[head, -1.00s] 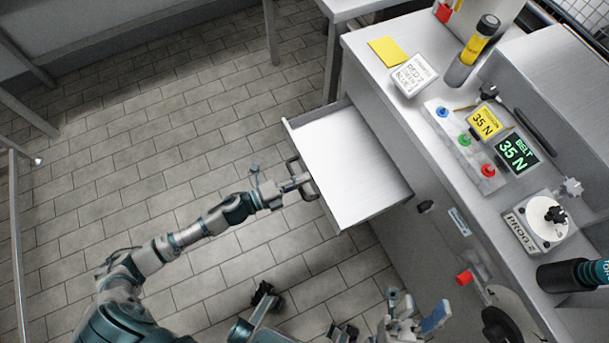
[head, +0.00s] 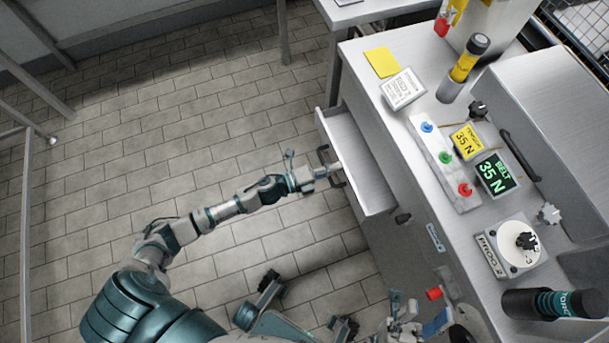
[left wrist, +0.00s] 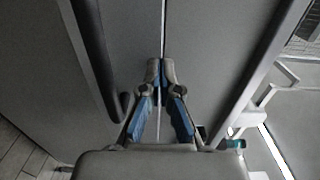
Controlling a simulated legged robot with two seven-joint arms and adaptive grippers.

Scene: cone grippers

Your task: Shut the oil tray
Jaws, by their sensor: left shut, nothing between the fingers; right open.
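The oil tray (head: 362,165) is a grey metal drawer that sticks partly out of the side of the grey machine cabinet. Its dark handle (head: 326,157) is on its front face. My left gripper (head: 330,171) is at the tray's front, at the handle, with its fingers shut and nothing between them. In the left wrist view the shut fingertips (left wrist: 160,68) are against or just in front of a grey panel, with a dark bar beside them; I cannot tell exact contact. My right gripper (head: 405,312) is low in the head view, open and apart from the tray.
On the cabinet top stand a yellow note (head: 382,63), a white sign block (head: 403,89), a black-and-yellow cylinder (head: 463,68), a button strip (head: 445,158) and a dial (head: 520,243). A red knob (head: 434,293) is on the cabinet's side. Tiled floor lies clear to the left.

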